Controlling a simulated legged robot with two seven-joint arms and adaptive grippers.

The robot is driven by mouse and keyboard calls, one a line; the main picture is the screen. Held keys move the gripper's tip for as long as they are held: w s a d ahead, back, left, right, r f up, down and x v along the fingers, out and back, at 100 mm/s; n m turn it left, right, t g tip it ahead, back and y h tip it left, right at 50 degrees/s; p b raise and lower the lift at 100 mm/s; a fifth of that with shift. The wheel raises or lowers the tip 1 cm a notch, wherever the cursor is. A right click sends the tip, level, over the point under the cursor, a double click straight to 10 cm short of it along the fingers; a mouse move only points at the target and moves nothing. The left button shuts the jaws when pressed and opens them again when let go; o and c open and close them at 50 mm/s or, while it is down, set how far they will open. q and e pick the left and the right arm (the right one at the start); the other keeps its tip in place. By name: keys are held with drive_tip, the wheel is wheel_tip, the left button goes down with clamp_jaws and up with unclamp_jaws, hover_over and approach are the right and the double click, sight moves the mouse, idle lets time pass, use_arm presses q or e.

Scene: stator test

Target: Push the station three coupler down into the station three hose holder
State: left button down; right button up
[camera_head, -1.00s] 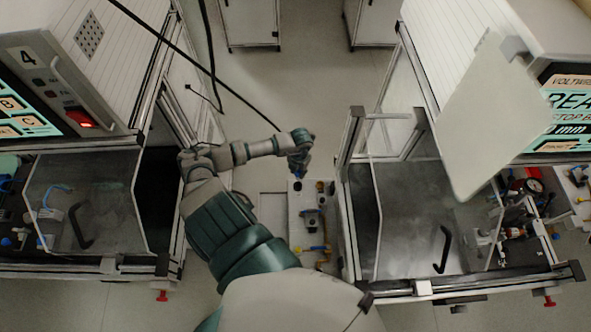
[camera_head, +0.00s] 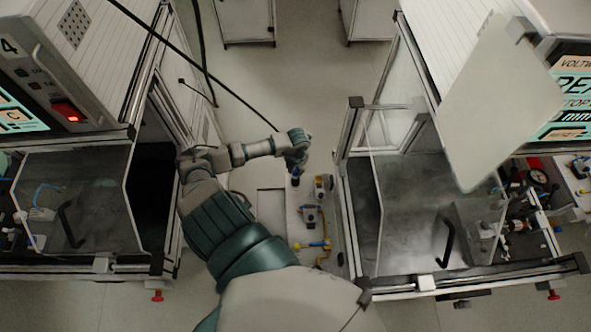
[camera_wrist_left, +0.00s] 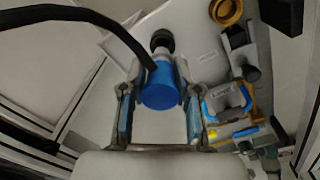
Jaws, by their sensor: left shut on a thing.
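The blue coupler (camera_wrist_left: 160,88) shows between the two fingers of my left gripper (camera_wrist_left: 158,112) in the left wrist view. The gripper is shut on it. In the head view my left gripper (camera_head: 296,166) is over the top left part of a pale panel. A dark round fitting, seemingly the hose holder (camera_wrist_left: 162,40), shows just beyond the coupler in the wrist view, with a metallic collar between them. They look lined up and close or touching; how deep the coupler sits I cannot tell. My right gripper is not in view.
A black hose (camera_wrist_left: 90,15) arcs in from the left toward the coupler. The pale panel (camera_head: 294,222) carries a blue-and-yellow valve (camera_head: 312,244) and other fittings. A machine with a clear guard (camera_head: 410,210) stands close on the right, another on the left.

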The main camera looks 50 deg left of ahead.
use_arm(q)
drive_tip(key=shift+f, duration=0.1)
drive_tip(key=shift+f+b, duration=0.5)
drive_tip(key=shift+f, duration=0.05)
drive_tip(key=shift+f, duration=0.15)
drive_tip(key=shift+f+b, duration=0.7)
drive_tip(key=shift+f, duration=0.05)
drive_tip(key=shift+f+b, duration=0.45)
drive_tip(key=shift+f, duration=0.05)
idle(0.5)
drive_tip(key=c, duration=0.8)
unclamp_jaws()
drive_tip(key=shift+o, duration=0.2)
drive_tip(key=shift+r, duration=0.1)
drive_tip(key=r, duration=1.1)
drive_tip(key=shift+d+r, duration=0.2)
drive_tip(key=shift+r, duration=0.1)
